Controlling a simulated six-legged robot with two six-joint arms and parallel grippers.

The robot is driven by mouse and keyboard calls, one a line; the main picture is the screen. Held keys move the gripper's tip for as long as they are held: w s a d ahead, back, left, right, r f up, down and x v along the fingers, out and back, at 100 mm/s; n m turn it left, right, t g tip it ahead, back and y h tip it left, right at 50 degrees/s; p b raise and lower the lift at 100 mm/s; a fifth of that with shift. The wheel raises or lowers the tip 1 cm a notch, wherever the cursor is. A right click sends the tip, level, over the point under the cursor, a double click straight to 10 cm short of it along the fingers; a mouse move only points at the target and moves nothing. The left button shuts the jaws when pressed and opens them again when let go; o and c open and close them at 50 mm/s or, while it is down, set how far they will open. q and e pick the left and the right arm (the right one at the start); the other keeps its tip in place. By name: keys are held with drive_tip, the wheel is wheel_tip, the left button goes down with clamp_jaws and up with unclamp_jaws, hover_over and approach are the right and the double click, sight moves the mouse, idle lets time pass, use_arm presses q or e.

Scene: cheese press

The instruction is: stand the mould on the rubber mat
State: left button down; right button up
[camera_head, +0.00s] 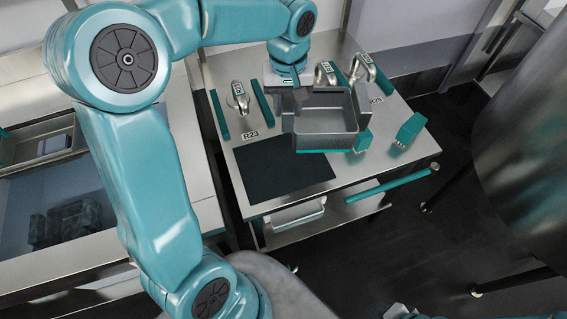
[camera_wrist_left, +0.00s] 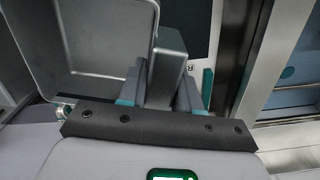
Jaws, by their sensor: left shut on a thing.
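The mould (camera_head: 326,118) is an open-topped grey metal box with a teal strip along its lower edge. My left gripper (camera_head: 294,100) is shut on a thick grey part at the mould's left side; this part (camera_wrist_left: 168,66) sits between the two fingers in the left wrist view, beside the mould's open box (camera_wrist_left: 95,40). The mould is over the steel table, right of and behind the rubber mat (camera_head: 285,176); whether it touches the table is unclear. The mat is a bare black rectangle at the table's front left. A grey end of my right arm (camera_head: 398,311) barely shows at the bottom edge.
Metal weights with handles (camera_head: 238,97) stand at the back of the steel table (camera_head: 228,150), between teal strips. A teal block (camera_head: 408,130) is at the right. A teal rail (camera_head: 392,184) runs along the front. A large steel vessel (camera_head: 525,130) stands at the far right.

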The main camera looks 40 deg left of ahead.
use_arm(q)
drive_tip(key=s+a+r+n, duration=0.2)
drive_tip(key=s+a+n, duration=0.2)
wheel_tip(320, 180, down, 19)
drive_tip(key=b, duration=0.2)
drive_tip(key=shift+a+f+b, duration=0.1)
drive_tip(key=shift+f+b, duration=0.05)
drive_tip(key=shift+b, duration=0.25)
drive_tip(key=c, duration=1.2)
unclamp_jaws()
drive_tip(key=shift+f, duration=0.15)
drive_tip(key=o, duration=0.4)
